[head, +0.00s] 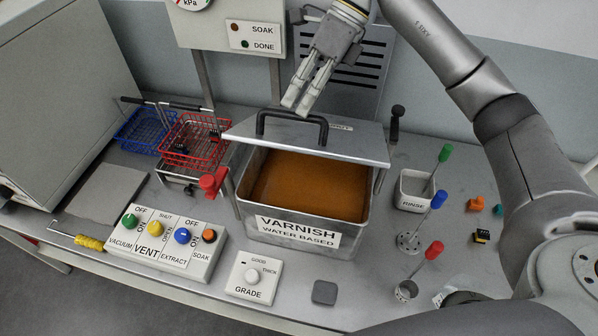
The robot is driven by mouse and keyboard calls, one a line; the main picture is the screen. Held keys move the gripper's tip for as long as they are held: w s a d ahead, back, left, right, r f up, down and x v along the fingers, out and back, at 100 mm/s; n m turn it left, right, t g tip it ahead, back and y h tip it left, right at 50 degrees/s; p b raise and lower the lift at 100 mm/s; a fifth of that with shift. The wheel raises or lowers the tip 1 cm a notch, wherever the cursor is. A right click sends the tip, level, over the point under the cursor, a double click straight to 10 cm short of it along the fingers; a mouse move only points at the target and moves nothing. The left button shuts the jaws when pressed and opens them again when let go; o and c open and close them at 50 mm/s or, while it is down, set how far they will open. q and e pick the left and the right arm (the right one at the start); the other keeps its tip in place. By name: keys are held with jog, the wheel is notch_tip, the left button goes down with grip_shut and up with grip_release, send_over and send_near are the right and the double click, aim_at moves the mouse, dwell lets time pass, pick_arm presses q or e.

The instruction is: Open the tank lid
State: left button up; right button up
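The metal tank (353,232) is labelled "VARNISH WATER BASED" and stands in the middle of the bench. Orange-brown varnish (310,188) shows inside it. The grey tank lid (355,146) is raised above the rear of the opening, leaving the front uncovered. A black handle (288,115) is on the lid. My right gripper (296,105) is above the handle, its two fingers pointing down and close together. A small gap shows between them, and nothing is visible in it. Whether they touch the handle is unclear. My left gripper is not in view.
Red (196,141) and blue (145,131) wire baskets stand left of the tank. A switch panel (163,240) and grade box (252,277) are in front. A rinse cup (413,190) and colored-handled tools stand right. A sign box (228,28) is behind.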

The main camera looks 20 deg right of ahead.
jog(key=s+a+f+t+b, duration=0.1)
jog(key=s+a+f+b, duration=0.1)
jog(key=f, duration=0.4)
jog(key=s+a+f+h+b, duration=0.1)
jog(key=s+a+f+b, duration=0.1)
jog(key=s+f, duration=0.2)
jog(key=shift+f+t, duration=0.4)
jog(key=shift+f, duration=0.45)
